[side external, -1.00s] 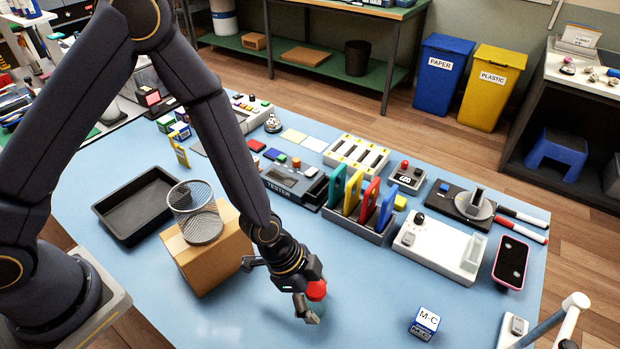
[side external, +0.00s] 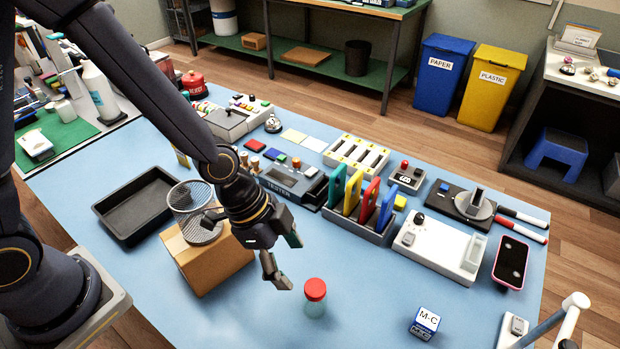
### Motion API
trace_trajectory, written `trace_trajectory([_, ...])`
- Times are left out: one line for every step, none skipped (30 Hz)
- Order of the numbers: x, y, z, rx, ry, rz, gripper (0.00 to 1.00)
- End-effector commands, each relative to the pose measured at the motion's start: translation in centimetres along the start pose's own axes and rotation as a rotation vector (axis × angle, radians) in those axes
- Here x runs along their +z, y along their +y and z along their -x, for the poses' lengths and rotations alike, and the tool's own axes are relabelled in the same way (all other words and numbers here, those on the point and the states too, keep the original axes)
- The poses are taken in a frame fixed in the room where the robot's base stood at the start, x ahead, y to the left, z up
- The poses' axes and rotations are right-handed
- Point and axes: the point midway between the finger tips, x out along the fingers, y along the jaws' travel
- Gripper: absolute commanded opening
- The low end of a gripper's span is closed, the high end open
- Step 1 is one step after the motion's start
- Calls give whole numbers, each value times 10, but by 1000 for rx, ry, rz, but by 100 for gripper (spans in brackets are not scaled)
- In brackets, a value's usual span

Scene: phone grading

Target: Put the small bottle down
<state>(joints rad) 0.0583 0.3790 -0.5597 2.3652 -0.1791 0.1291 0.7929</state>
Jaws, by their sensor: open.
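The small bottle (side external: 315,298) has a red cap and a clear, pale greenish body. It stands upright on the blue table (side external: 370,285), to the right of the cardboard box. My gripper (side external: 262,262) is open and empty, up and to the left of the bottle and apart from it. One finger hangs down near the box's right side. The other finger is partly hidden by the gripper's body.
A cardboard box (side external: 222,267) with a wire mesh cup (side external: 203,228) on it stands left of my gripper. A black tray (side external: 130,222) lies further left. A small M-C box (side external: 424,322) is to the right of the bottle. The table around the bottle is clear.

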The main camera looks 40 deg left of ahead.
Motion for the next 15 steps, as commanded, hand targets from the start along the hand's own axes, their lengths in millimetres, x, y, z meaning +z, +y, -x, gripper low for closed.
trace_trajectory([2,-5,8,-18,-6,14,73])
trace_trajectory([5,-10,14,-33,-12,29,73])
trace_trajectory([9,-17,26,-60,-23,58,73])
trace_trajectory([13,-23,37,-84,-32,86,73])
trace_trajectory([18,-30,49,-113,-41,122,73])
trace_trajectory([25,-40,69,-156,-53,179,73])
trace_trajectory([32,-46,86,-191,-60,229,73])
trace_trajectory([40,-51,103,-226,-65,287,73])
trace_trajectory([51,-56,127,-273,-67,367,73])
trace_trajectory([59,-59,145,-307,-64,429,73])
trace_trajectory([67,-60,162,-338,-59,492,73])
trace_trajectory([79,-59,182,-375,-48,574,73])
trace_trajectory([87,-57,197,-399,-37,637,73])
trace_trajectory([95,-54,210,-420,-24,695,73])
trace_trajectory([104,-50,226,-444,-6,767,73])
